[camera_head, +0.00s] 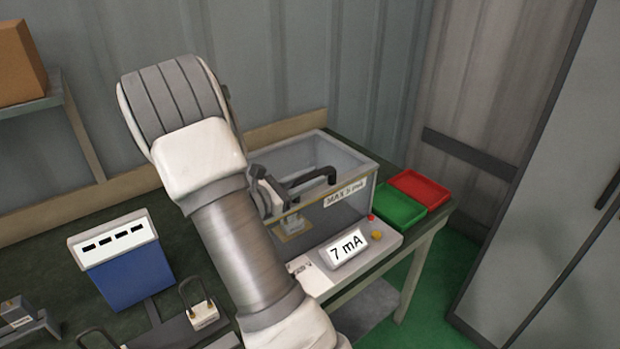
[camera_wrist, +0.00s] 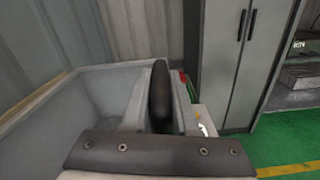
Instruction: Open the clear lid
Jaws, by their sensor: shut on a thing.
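The clear box with its clear lid (camera_head: 335,155) stands on the bench right of my arm, and its front bears a "MAX 5 mA" label. A black bar handle (camera_head: 312,180) sits at the front upper edge of the lid. My gripper (camera_head: 272,195) is at the left end of this handle, partly hidden by my own wrist. In the wrist view, the handle (camera_wrist: 160,90) stands between the two grey fingers of my gripper (camera_wrist: 160,115), which is shut on it. The lid is see-through, so I cannot tell whether it is raised at all.
A display (camera_head: 347,247) reading "7 mA" is in front of the box, with red and yellow buttons beside it. Green (camera_head: 400,207) and red (camera_head: 420,188) trays lie to the right. A blue unit (camera_head: 125,265) stands left of my arm. A wall is close behind.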

